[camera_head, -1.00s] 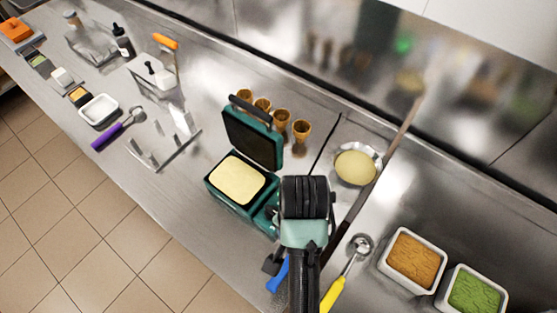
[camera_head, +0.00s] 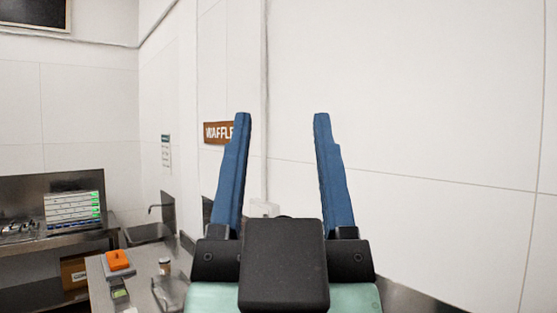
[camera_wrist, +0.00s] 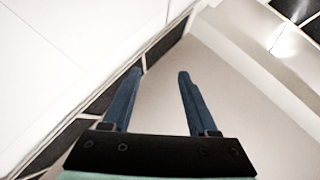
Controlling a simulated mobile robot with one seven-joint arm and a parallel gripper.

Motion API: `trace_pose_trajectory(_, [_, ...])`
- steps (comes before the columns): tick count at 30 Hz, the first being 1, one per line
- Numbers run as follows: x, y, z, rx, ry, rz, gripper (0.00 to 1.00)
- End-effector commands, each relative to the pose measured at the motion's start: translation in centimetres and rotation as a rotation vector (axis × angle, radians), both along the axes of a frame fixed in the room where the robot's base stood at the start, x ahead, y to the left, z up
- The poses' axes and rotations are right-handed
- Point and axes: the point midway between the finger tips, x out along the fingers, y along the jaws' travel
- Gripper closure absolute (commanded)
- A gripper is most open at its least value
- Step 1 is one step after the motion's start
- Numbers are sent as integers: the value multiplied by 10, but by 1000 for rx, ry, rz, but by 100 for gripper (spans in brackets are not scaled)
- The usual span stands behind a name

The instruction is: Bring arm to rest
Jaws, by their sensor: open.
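My gripper (camera_head: 280,118) is raised in front of the head camera, its two blue fingers pointing up and spread wide apart. Nothing is between the fingers. The gripper body hides the middle bottom of the head view.
A steel counter (camera_head: 98,285) at lower left holds an orange item (camera_head: 117,260) and a few small containers. Farther back are a sink (camera_head: 148,233) and a screen (camera_head: 73,207).

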Motion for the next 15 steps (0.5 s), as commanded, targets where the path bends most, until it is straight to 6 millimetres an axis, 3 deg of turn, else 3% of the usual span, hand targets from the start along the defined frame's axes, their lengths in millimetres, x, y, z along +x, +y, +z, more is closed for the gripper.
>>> trace_pose_trajectory(5, [-18, 3, 17, -11, -77, -6, 41])
trace_pose_trajectory(13, [-17, 3, 16, -10, -72, -5, 41])
trace_pose_trajectory(15, [-16, 3, 6, -10, -71, -4, 41])
